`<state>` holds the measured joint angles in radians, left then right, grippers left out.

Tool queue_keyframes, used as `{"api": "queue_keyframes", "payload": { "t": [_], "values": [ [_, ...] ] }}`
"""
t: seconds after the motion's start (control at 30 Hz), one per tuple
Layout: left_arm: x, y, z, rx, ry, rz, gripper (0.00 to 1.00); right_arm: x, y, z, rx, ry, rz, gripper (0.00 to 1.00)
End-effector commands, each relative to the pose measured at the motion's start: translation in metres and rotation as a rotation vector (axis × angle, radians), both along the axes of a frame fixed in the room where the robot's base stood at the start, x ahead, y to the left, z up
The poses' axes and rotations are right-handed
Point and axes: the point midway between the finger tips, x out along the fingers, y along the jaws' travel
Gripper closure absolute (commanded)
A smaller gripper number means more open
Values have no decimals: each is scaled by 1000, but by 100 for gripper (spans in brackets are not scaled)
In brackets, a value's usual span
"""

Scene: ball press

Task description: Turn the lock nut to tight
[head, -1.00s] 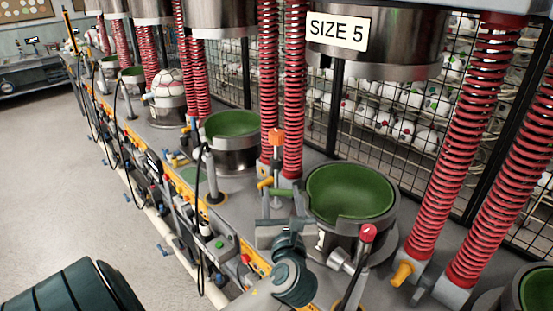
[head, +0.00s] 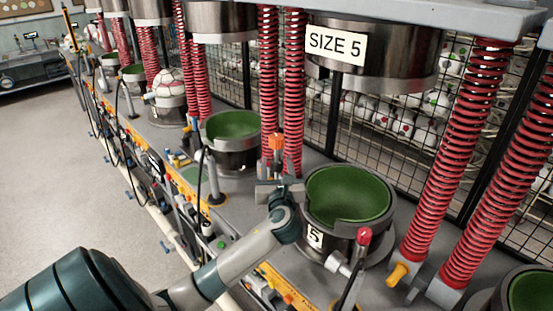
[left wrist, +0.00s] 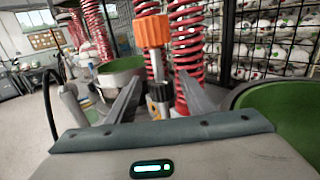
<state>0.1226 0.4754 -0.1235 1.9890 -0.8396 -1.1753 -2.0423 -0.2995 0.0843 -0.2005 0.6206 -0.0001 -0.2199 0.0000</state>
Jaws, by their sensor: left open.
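A threaded-looking metal post with an orange cap (head: 277,142) stands beside the red springs, left of the green-lined "5" cup (head: 348,190). In the left wrist view the orange cap (left wrist: 152,32) tops a bright rod, with a dark and silver nut-like collar (left wrist: 160,97) lower down. I cannot tell for sure which part is the lock nut, nor how tight it is. My left gripper (head: 277,186) is at the post. Its open fingers (left wrist: 159,80) lie either side of the post, with gaps visible. The post's lower end is hidden by my gripper. My right gripper is not in view.
Red springs (head: 293,95) rise just behind the post. The "SIZE 5" press head (head: 375,60) hangs above the cup. A red-knobbed lever (head: 364,237) stands in front of the cup. Another green-lined cup (head: 232,125) is farther left. A wire cage (head: 395,120) closes the back.

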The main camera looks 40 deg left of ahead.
Motion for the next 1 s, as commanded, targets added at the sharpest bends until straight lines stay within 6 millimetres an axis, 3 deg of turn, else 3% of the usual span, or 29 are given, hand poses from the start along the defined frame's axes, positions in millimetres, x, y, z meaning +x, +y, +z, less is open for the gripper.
{"api": "queue_keyframes", "payload": {
  "t": [0.2,0.53,0.7,1.0],
  "values": [
    [11,11,0,-1,0,0,52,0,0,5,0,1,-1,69],
    [11,12,0,-1,0,0,52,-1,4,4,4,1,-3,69],
    [11,12,0,-1,0,0,93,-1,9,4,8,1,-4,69],
    [11,12,0,-1,1,-13,93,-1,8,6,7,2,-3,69]
  ]
}}
